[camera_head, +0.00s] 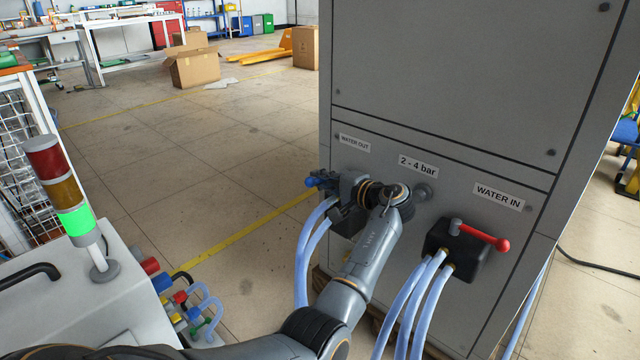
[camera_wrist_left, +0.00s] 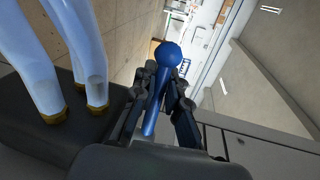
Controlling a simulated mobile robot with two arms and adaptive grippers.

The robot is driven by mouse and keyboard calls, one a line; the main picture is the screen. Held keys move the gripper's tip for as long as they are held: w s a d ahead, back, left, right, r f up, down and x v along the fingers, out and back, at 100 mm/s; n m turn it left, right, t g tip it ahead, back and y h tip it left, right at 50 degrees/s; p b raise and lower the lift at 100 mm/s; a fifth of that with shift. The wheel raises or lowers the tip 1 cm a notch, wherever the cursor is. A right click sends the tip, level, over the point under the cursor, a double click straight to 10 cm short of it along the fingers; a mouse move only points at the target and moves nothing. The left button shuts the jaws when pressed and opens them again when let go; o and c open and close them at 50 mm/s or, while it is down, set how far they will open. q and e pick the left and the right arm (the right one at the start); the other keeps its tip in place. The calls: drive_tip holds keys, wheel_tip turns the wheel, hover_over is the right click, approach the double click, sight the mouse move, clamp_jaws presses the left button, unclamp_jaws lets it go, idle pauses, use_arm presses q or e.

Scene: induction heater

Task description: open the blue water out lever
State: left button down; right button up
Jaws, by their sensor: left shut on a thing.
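The blue water out lever (camera_wrist_left: 167,62) shows in the left wrist view with its round knob up, between the fingers of my left gripper (camera_wrist_left: 160,82). The gripper is shut on the lever. In the head view the lever's blue end (camera_head: 311,182) pokes out left of my left gripper (camera_head: 330,185), below the WATER OUT label (camera_head: 354,143). My gripper and wrist hide most of the lever and its valve block. My right gripper is in neither view.
The red water in lever (camera_head: 485,236) sits on a black block (camera_head: 462,262) to the right. Light blue hoses (camera_head: 303,250) hang from both blocks. A machine with a signal light (camera_head: 75,205) stands at the left. The floor between is clear.

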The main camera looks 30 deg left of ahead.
use_arm(q)
drive_tip(key=shift+s+d+f+n+g+b, duration=0.15)
drive_tip(key=shift+n+g+b, duration=0.1)
drive_tip(key=shift+n+g, duration=0.15)
drive_tip(key=shift+s+d+r+n+g+b, duration=0.1)
drive_tip(key=shift+d+n+g+b, duration=0.2)
drive_tip(key=shift+g, duration=0.25)
drive_tip(key=shift+s+d+f+n+g+b, duration=0.1)
drive_tip(key=shift+n+g+b, duration=0.1)
drive_tip(key=shift+n+g, duration=0.25)
drive_tip(key=c, duration=1.6)
unclamp_jaws()
drive_tip(key=shift+c, duration=0.2)
drive_tip(key=d+r, duration=0.2)
drive_tip(key=d, duration=0.9)
drive_tip(key=shift+d+r, duration=0.15)
drive_tip(key=shift+d, duration=0.25)
drive_tip(key=shift+c, duration=0.4)
